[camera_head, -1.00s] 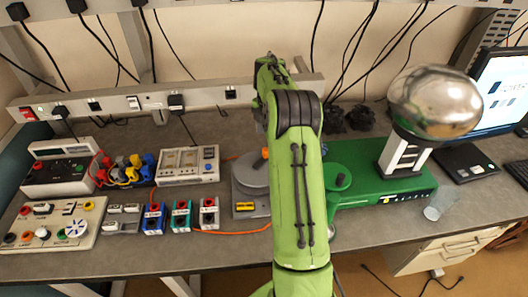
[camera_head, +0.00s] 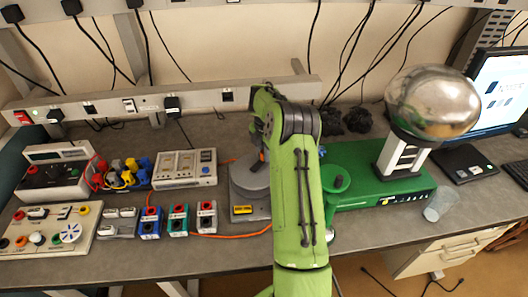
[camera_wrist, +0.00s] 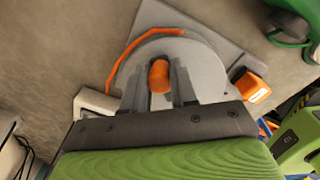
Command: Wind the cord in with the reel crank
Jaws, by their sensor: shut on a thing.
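The reel is a grey round disc (camera_head: 248,177) on a grey base plate, left of my arm in the head view. In the wrist view the disc (camera_wrist: 205,65) lies just beyond my gripper. The orange crank knob (camera_wrist: 159,75) stands between the two grey fingers of my gripper (camera_wrist: 159,88), which is shut on it. In the head view my arm hides the gripper and most of the knob. Orange cord (camera_wrist: 145,42) curves along the disc's edge in the wrist view. More cord (camera_head: 230,235) lies on the bench left of my arm.
A small yellow-fronted block (camera_head: 241,210) sits at the reel base's front. Several small coloured modules (camera_head: 178,221) and a grey meter box (camera_head: 185,169) stand to the left. A green generator base (camera_head: 385,190) with a metal sphere (camera_head: 433,102) and a clear cup (camera_head: 440,204) stand right.

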